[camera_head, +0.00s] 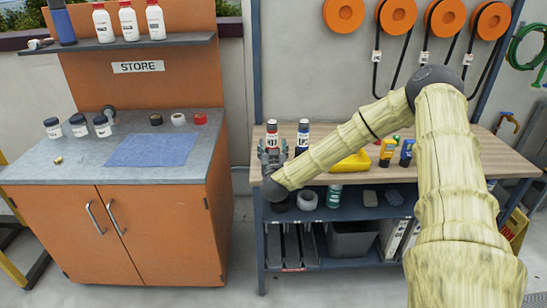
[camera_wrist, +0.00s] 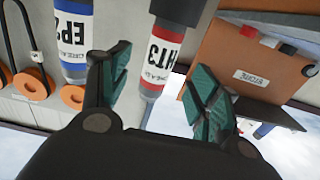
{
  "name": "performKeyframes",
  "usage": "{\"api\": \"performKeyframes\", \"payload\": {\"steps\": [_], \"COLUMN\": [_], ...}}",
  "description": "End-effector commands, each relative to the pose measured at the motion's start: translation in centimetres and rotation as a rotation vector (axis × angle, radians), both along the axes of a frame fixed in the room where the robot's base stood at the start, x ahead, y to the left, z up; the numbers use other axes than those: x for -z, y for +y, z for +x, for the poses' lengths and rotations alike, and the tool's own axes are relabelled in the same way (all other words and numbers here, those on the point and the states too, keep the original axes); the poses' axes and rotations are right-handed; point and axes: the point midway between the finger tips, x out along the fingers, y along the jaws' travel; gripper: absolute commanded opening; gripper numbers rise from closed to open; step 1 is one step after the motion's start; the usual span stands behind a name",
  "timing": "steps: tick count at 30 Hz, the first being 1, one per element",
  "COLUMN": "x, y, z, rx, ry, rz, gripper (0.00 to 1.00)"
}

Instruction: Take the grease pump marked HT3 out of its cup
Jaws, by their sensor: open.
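The grease pump marked HT3 (camera_wrist: 160,55) has a red band and a white label. In the wrist view it stands between the spread fingers of my gripper (camera_wrist: 160,80), with a visible gap to the fingers on both sides. In the head view the red-labelled pump (camera_head: 272,130) rises at the left end of the wooden bench, just behind my gripper (camera_head: 272,152). My gripper is open and empty. The cup around the pump's lower end is not clearly visible; my gripper covers that area in the head view.
A blue pump marked EP2 (camera_wrist: 74,35) stands close beside it, also in the head view (camera_head: 303,134). The orange STORE cabinet (camera_head: 140,235) stands left, across a gap.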

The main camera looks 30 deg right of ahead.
Motion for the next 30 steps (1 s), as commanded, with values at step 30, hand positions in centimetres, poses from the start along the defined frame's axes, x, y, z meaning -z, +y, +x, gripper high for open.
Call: {"api": "performKeyframes", "payload": {"steps": [30], "x": [0.0], "y": [-4.0], "z": [6.4], "rx": [0.000], "ry": [0.001], "rz": [0.001], "gripper": [0.55]}}
